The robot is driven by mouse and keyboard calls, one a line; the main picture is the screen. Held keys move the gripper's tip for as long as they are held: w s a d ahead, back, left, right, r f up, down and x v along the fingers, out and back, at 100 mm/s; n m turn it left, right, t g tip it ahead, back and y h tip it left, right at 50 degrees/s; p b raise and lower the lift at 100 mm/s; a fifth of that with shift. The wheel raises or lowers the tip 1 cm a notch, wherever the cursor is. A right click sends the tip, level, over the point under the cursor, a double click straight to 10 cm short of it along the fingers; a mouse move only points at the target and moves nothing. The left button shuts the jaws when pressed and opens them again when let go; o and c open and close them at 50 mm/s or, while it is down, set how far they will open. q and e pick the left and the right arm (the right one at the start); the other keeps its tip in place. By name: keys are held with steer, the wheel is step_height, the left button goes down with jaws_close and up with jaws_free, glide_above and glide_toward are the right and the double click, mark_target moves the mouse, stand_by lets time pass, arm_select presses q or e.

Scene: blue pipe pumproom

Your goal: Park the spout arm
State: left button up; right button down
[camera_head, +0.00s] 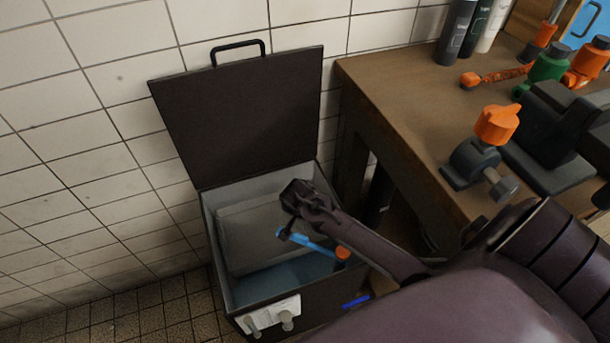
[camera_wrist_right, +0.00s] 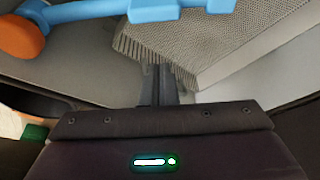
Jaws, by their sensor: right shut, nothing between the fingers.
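A blue bar with an orange end (camera_head: 312,243) lies inside an open dark box (camera_head: 213,255), below my right gripper. It looks like the spout arm, but I cannot be sure. In the right wrist view the blue bar (camera_wrist_right: 150,11) crosses the top, with its orange end at the upper left. My right gripper (camera_head: 290,222) is over the box opening; its fingers are small and partly hidden in the head view. In the right wrist view its fingers (camera_wrist_right: 162,72) are together, empty, and appear apart from the bar. My left gripper is not in view.
The box's lid (camera_head: 245,115) stands open against the tiled wall. A grey ribbed piece (camera_wrist_right: 185,40) lies near the fingers. The brown workbench (camera_head: 400,100) at right holds an orange-handled valve (camera_head: 496,125), an orange rod (camera_head: 500,76), a green fitting (camera_head: 548,65) and bottles (camera_head: 455,35).

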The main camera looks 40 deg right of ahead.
mark_target(301, 235)
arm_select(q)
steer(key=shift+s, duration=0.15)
arm_select(e)
steer(key=shift+s+a+f, duration=0.35)
steer(key=shift+s+a, duration=0.1)
steer(key=shift+a, duration=0.3)
steer(key=shift+s+a+f, duration=0.35)
steer(key=shift+s+a, duration=0.1)
steer(key=shift+a, duration=0.3)
arm_select(q)
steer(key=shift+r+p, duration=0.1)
steer(key=shift+p, duration=0.25)
arm_select(e)
steer(key=shift+a+r, duration=0.1)
